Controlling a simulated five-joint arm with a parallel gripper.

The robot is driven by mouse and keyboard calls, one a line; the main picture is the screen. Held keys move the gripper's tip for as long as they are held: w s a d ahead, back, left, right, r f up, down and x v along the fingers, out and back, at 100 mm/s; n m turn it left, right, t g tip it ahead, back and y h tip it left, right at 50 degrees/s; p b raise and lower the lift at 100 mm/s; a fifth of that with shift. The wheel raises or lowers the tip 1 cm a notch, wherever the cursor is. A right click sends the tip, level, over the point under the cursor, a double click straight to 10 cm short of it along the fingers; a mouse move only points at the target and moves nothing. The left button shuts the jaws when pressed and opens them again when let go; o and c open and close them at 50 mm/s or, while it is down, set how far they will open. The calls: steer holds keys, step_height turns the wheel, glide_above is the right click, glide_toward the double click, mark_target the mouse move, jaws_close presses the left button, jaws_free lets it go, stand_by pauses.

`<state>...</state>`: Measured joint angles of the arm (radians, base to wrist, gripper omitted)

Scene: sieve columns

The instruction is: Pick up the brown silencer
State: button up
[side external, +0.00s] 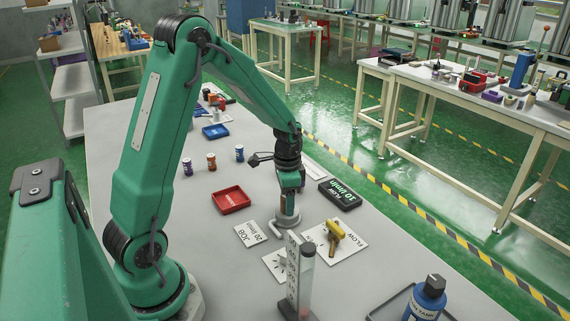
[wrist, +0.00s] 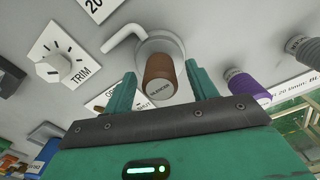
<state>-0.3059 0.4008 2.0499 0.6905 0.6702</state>
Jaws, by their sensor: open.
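My gripper (wrist: 160,82) is open, with one green finger on each side of the silencer. A gap shows between the silencer and each finger, and I cannot tell how deep it sits between them. In the side view my gripper (side external: 289,190) points down just above the grey base (side external: 286,220); the silencer is mostly hidden there.
A yellow valve (side external: 335,235) on a white card and a clear upright tube (side external: 306,275) stand close by. A black flow display (side external: 340,194) and red tray (side external: 231,200) are near. A purple ribbed cylinder (wrist: 247,88) shows in the wrist view. A blue bottle (side external: 428,299) stands in front.

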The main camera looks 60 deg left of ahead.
stand_by(0.3)
steer(key=c, duration=1.1)
steer(key=shift+r, duration=0.1)
steer(key=shift+r, duration=0.7)
steer(key=r, duration=0.1)
steer(key=d+r, duration=0.1)
steer(key=r, duration=0.1)
steer(key=shift+r, duration=0.1)
steer(key=s+d+r, duration=0.1)
steer(key=d+r, duration=0.1)
steer(key=d, duration=0.1)
steer(key=d+r, duration=0.2)
steer(key=d, duration=0.2)
steer(key=s+d+r, duration=0.1)
steer(key=d+r, duration=0.1)
steer(key=d, duration=0.1)
steer(key=shift+s+d+r, duration=0.15)
steer(key=shift+s+d, duration=0.05)
steer(key=shift+s, duration=0.15)
